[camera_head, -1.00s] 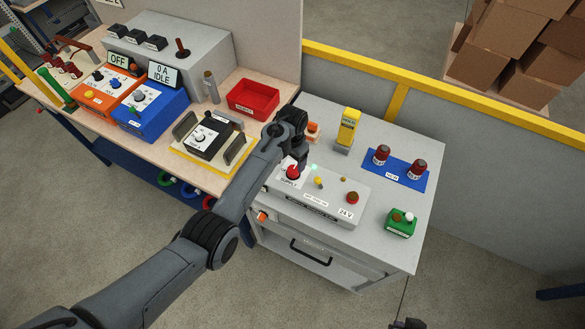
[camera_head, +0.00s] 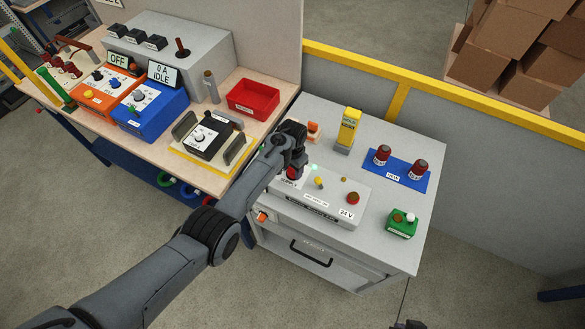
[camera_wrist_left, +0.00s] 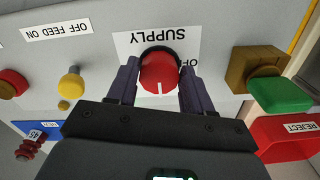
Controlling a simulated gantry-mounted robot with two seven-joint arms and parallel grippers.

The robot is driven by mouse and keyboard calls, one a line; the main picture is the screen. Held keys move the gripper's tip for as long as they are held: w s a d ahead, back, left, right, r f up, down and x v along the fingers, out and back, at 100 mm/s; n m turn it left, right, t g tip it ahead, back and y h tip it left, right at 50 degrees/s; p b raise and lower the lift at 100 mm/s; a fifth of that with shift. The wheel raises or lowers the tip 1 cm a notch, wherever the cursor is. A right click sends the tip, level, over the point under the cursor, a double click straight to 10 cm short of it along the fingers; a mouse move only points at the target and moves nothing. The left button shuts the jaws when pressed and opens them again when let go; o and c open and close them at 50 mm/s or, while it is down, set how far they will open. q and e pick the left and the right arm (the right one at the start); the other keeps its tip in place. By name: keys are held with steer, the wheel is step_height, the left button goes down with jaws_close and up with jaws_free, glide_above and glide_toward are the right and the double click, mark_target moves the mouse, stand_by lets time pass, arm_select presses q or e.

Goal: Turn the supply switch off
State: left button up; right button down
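The red supply switch (camera_wrist_left: 160,72) is a round knob on a white plate marked SUPPLY (camera_wrist_left: 158,40), upside down in the left wrist view. Its white line points down in that picture. An OFF label beside it is partly hidden by a finger. My left gripper (camera_wrist_left: 160,68) has one finger on each side of the knob, close to it; firm contact cannot be made out. In the head view my left gripper (camera_head: 292,168) covers most of the switch on the grey control box (camera_head: 318,205). A dark tip at the bottom edge may be my right gripper (camera_head: 408,325).
Near the switch are a yellow knob (camera_wrist_left: 70,85), a green button on a brown block (camera_wrist_left: 280,93) and a red REJECT bin (camera_wrist_left: 290,140). A yellow block (camera_head: 349,127) stands behind the control box. A green box (camera_head: 401,224) stands to the right.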

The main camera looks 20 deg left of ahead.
arm_select(q)
steer(key=c, duration=0.6)
steer(key=shift+o, duration=0.2)
steer(key=shift+n, duration=0.4)
steer(key=n+p, duration=0.1)
steer(key=n, duration=0.1)
steer(key=shift+d+n, duration=0.1)
steer(key=shift+n, duration=0.3)
steer(key=n, duration=0.4)
steer(key=shift+d+n, duration=0.1)
steer(key=shift+n, duration=0.2)
steer(key=n, duration=0.4)
steer(key=shift+d+n, duration=0.1)
steer(key=shift+n, duration=0.2)
steer(key=n+b, duration=0.2)
steer(key=n, duration=0.3)
steer(key=shift+w, duration=0.15)
